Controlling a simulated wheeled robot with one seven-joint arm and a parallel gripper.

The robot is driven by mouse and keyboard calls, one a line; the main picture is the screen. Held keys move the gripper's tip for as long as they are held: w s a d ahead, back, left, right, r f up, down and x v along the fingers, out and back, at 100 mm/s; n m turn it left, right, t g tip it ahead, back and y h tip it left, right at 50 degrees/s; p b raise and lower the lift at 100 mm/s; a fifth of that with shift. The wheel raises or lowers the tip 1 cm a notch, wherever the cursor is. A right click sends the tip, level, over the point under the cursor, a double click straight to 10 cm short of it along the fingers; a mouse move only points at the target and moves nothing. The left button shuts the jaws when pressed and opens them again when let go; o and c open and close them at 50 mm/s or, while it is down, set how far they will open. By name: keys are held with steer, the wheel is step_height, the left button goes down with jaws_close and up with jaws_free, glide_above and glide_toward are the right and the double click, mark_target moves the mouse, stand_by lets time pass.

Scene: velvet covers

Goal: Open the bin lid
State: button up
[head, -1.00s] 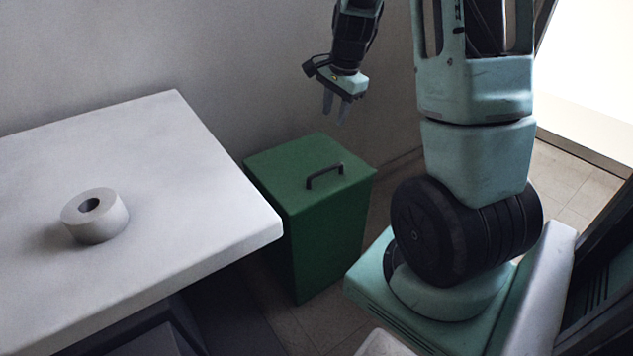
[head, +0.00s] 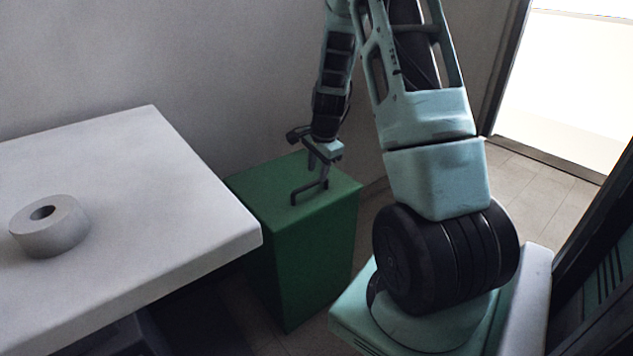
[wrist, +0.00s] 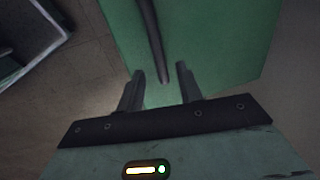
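The green bin (head: 305,255) stands on the floor against the wall, and its flat lid (head: 262,190) lies closed on top. A dark bar handle (head: 308,190) rises from the lid. My gripper (head: 321,165) is just above the lid, at the far end of the handle. In the wrist view, the two fingers of my gripper (wrist: 160,88) are apart, with the end of the handle (wrist: 153,40) showing in line with the gap between them. I cannot tell whether either finger touches the handle.
A white table (head: 150,215) stands left of the bin, its corner close to the bin's side. A grey-white roll (head: 50,227) sits on it. The wall is behind the bin. A bright opening (head: 570,90) and tiled floor (head: 545,190) are at the right.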

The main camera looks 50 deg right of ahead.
mark_target(316, 181)
steer(key=shift+w+d+f+b, duration=0.1)
steer(key=shift+w+f+b, duration=0.05)
steer(key=shift+f, duration=0.65)
steer(key=shift+w+f+b, duration=0.15)
steer(key=shift+f, duration=0.65)
jaws_close()
steer(key=shift+r, duration=0.2)
